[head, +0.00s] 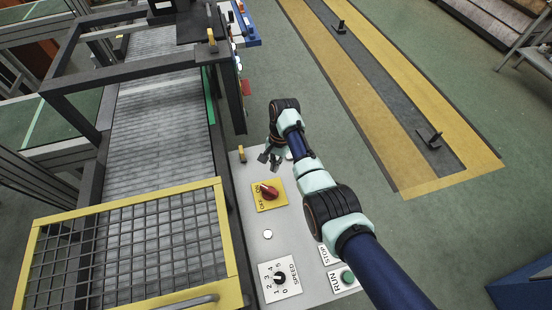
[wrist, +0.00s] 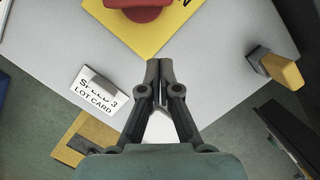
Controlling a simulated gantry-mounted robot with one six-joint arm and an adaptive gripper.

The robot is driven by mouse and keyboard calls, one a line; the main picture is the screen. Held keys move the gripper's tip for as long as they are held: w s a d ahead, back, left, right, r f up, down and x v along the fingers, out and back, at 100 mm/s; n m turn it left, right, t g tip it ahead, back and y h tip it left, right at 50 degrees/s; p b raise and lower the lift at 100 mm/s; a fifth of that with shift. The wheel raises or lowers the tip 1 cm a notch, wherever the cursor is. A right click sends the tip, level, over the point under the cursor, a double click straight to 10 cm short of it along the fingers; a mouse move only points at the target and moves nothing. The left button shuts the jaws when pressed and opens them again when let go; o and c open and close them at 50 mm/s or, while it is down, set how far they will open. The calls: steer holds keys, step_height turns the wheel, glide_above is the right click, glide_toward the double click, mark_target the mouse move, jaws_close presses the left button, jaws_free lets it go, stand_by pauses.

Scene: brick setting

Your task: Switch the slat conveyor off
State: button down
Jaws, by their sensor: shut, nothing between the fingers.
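The slat conveyor (head: 160,125) runs along the left of the head view, with grey slats in a dark frame. Beside it is a pale control panel (head: 247,221). On the panel, a red rotary switch (head: 269,193) sits on a yellow plate (head: 262,206) marked OFF and ON. I cannot tell which mark it points to. My gripper (head: 268,160) is above the panel, just beyond the switch and apart from it. In the wrist view, my gripper (wrist: 159,66) is shut and empty. The red switch (wrist: 142,10) shows at the top edge there, partly cut off.
A speed dial (head: 280,279), a white round button (head: 267,234) and a green RUN button (head: 347,277) are on the panel. My arm partly covers the STOP label. A lot card (wrist: 100,92) and a yellow-ended fitting (wrist: 282,70) lie near my gripper. A yellow-framed mesh guard (head: 228,240) covers the near conveyor.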

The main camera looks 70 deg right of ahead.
mark_target(269, 192)
steer(key=shift+b+x, duration=0.3)
steer(key=shift+x, duration=0.9)
steer(key=shift+w+a+f+p, duration=0.1)
steer(key=shift+w+a+p, duration=0.1)
steer(key=shift+a, duration=0.45)
steer(key=shift+w+a+p, duration=0.15)
steer(key=shift+a, duration=0.5)
steer(key=shift+w+a+f+p, duration=0.1)
steer(key=shift+w+a+p, duration=0.1)
steer(key=shift+a, duration=0.45)
steer(key=shift+s+a+r+p, duration=0.1)
steer(key=shift+r+p, duration=0.1)
steer(key=shift+p, duration=0.4)
steer(key=shift+n, duration=0.3)
steer(key=shift+p, duration=0.55)
